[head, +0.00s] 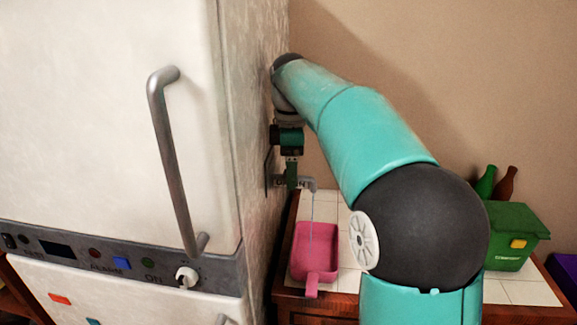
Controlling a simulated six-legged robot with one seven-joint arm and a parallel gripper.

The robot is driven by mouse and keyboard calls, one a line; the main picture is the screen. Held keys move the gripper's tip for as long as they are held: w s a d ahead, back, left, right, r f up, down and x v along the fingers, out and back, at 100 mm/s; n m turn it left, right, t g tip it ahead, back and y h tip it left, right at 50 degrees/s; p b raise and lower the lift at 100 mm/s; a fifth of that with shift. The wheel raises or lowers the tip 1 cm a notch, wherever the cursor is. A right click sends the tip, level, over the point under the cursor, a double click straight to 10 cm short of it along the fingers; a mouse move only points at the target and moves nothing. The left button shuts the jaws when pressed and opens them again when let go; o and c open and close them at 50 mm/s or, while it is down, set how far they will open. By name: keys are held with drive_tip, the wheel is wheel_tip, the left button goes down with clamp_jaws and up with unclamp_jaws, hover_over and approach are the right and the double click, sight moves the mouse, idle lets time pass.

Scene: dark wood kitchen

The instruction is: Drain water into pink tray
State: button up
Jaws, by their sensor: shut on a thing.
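The pink tray (302,270) stands upright on the white tiled counter beside the white appliance, its handle toward me. A small grey drain spout (308,184) sticks out from the appliance's side above the tray. A thin pale stream of water (311,215) falls from the spout into the tray. My gripper (291,178) is dark green and reaches down at the appliance's side, just behind the spout. It is shut on what looks like the drain valve, which is mostly hidden by the fingers. The water level in the tray is hard to tell.
The white appliance (105,120) with a bar handle (172,160) and control panel fills the left. A green box (512,230) and two bottles, green (486,183) and brown (506,184), stand at right. Bare tiles (525,291) show at front right. My arm hides the middle of the counter.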

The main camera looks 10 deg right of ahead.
drive_tip(key=shift+d+n, duration=0.2)
drive_tip(key=shift+n, duration=0.4)
drive_tip(key=o, duration=1.4)
wheel_tip(320, 180, up, 14)
drive_tip(key=shift+f, duration=0.1)
